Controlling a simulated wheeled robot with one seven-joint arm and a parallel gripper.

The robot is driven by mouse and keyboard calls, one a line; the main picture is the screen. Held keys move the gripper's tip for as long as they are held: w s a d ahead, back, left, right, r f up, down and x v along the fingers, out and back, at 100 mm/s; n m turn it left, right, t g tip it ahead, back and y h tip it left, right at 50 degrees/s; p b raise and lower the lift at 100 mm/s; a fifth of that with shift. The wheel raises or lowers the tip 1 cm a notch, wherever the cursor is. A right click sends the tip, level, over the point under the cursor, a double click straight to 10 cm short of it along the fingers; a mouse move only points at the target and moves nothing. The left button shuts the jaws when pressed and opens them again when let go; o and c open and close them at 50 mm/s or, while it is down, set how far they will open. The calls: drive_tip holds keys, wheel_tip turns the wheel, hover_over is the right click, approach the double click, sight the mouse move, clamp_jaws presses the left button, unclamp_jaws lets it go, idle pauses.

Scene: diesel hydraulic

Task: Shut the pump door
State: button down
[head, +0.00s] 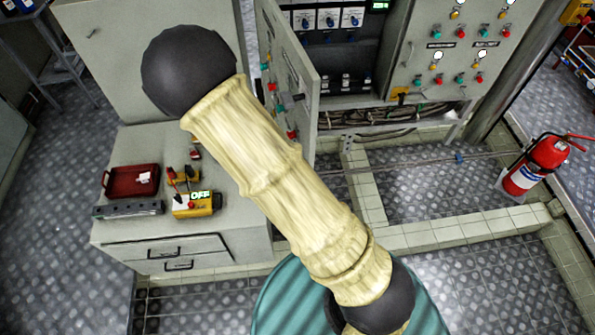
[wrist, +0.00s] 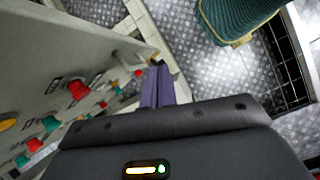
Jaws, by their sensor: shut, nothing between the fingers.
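The pump door, a grey cabinet door (head: 285,62) with coloured buttons, stands open at the upper middle of the head view. The cabinet's inside, with switches and breakers, shows to its right. In the wrist view a grey panel (wrist: 70,50) with red and green buttons fills the left side; it looks like the same door. My gripper (wrist: 157,88) is shut and empty, its purple fingers beside the panel's edge and a handle-like bar. I cannot tell if they touch it. In the head view my arm hides part of the door, and my gripper cannot be made out.
A low grey cabinet (head: 225,185) carries a red toolbox (head: 131,181) and a yellow device reading OFF (head: 196,205), left of the door. A tiled curb (head: 440,235) crosses the floor. A red fire extinguisher (head: 537,165) stands at right. Metal floor between is clear.

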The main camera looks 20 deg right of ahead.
drive_tip(key=w+a+f+n+t+h, duration=0.1)
drive_tip(key=w+a+f+n+h, duration=0.2)
drive_tip(key=n, duration=0.3)
drive_tip(key=shift+a+t+h, duration=0.3)
drive_tip(key=shift+a+h, duration=0.2)
drive_tip(key=shift+a, duration=0.3)
drive_tip(key=d+r+p+x, duration=0.2)
drive_tip(key=p+x, duration=0.2)
drive_tip(key=x, duration=0.8)
drive_tip(key=shift+d+f, duration=0.25)
drive_tip(key=shift+d, duration=0.1)
